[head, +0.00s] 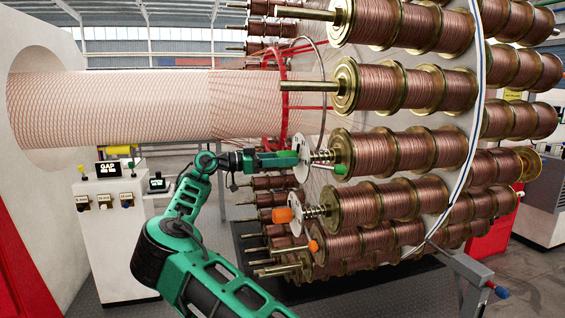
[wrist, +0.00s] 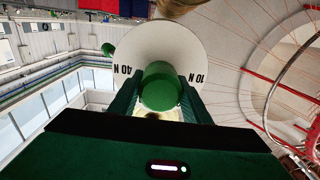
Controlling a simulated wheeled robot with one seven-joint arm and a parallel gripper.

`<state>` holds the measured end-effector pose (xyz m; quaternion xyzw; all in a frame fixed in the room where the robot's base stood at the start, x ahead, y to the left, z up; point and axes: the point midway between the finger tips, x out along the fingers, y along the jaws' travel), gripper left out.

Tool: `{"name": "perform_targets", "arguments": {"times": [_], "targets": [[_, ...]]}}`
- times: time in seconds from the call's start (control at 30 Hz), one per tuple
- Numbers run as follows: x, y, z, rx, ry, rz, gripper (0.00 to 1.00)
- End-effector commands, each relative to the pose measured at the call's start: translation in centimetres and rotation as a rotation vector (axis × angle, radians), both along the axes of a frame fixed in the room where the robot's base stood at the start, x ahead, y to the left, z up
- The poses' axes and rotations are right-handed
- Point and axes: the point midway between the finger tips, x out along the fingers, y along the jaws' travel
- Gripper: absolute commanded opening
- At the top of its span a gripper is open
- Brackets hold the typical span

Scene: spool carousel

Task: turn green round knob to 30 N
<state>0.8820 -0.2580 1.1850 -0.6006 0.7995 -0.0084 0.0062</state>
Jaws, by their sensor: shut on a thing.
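The green round knob (wrist: 161,84) sits at the centre of a white dial disc (wrist: 150,42) in the wrist view. My gripper (wrist: 158,98) has one finger on each side of the knob and is shut on it. On the dial, "40 N" shows left of the knob and "10 N" right of it, both upside down; other marks and any pointer are hidden or out of view. In the head view my gripper (head: 294,158) reaches the white disc (head: 301,147) from the left; the knob is hard to tell from the green fingers there.
A small green-tipped part (head: 340,169) is just right of the disc. Below are an orange knob (head: 283,215) on another white disc and an orange part (head: 313,246). Copper spools (head: 405,152) crowd the right; brass rods (head: 308,85) stick out above my gripper. A control cabinet (head: 112,235) stands left.

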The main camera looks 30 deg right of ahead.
Motion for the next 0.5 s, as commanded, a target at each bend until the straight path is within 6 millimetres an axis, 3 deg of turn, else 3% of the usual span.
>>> {"name": "perform_targets", "arguments": {"times": [0.5], "targets": [[0.38, 0.15, -0.29, -0.046, -0.169, 0.009, 0.21]]}}
